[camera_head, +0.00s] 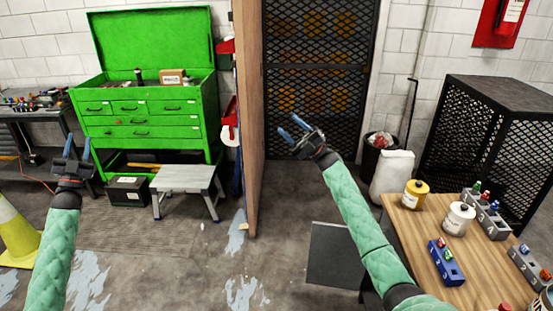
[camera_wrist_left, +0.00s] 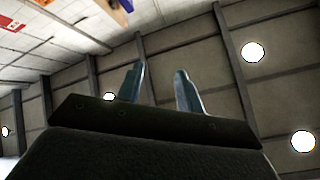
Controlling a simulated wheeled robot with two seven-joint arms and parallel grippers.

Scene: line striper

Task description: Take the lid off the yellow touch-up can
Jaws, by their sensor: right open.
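The yellow touch-up can (camera_head: 414,195) stands upright near the back left corner of the wooden table at the right. Its top (camera_head: 418,186) is yellow, and its lid appears to be on. My right gripper (camera_head: 292,131) is open and empty in the air, left of the can and well apart from it. My left gripper (camera_head: 77,150) is open and empty at the far left, raised in front of the green tool chest. In the left wrist view its two fingers (camera_wrist_left: 160,88) stand apart with only ceiling behind them.
On the wooden table (camera_head: 420,232), a white can (camera_head: 459,218) stands close right of the yellow one. A blue block (camera_head: 445,262) and grey holders (camera_head: 486,214) with small coloured items stand nearby. A white container (camera_head: 392,177) stands behind the table. A wooden partition (camera_head: 248,110) rises mid-scene.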

